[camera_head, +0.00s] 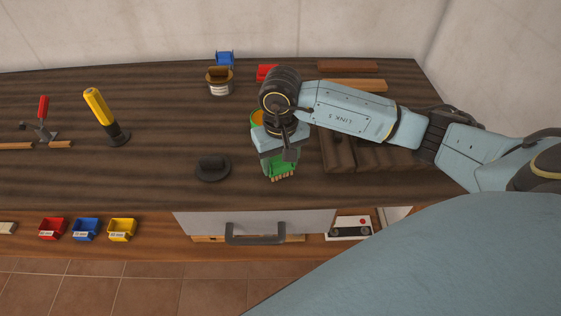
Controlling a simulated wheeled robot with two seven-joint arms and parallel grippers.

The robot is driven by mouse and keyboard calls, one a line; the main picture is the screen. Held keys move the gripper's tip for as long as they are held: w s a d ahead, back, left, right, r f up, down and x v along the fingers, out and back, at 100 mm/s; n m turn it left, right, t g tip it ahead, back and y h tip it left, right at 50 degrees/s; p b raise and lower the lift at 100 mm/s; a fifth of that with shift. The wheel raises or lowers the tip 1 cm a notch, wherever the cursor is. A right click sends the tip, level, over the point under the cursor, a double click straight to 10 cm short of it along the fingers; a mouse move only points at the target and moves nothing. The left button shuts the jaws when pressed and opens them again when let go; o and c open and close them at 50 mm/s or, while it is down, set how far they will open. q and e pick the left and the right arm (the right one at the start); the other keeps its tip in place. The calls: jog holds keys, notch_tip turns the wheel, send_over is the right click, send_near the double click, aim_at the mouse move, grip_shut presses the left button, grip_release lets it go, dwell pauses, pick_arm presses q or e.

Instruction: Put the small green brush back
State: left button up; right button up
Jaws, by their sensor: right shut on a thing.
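The small green brush (281,167) is at the middle of the workbench, its tan bristles toward the front edge. My right gripper (286,152) comes down over it from above and is shut on it; the gripper hides the brush's upper part. I cannot tell whether the bristles touch the bench top. My left gripper is not in view.
A dark round object (212,168) sits left of the brush. An orange-rimmed container (257,118) is partly hidden behind my right wrist. A tin (219,82) and wooden blocks (347,66) stand at the back. A yellow-handled tool (102,112) stands left. Bench between is clear.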

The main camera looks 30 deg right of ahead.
jog(key=shift+f, duration=0.55)
jog(key=shift+f, duration=0.15)
jog(key=o, duration=0.9)
notch_tip(320, 180, up, 12)
jog(key=shift+r+b, duration=0.2)
jog(key=shift+b, duration=0.1)
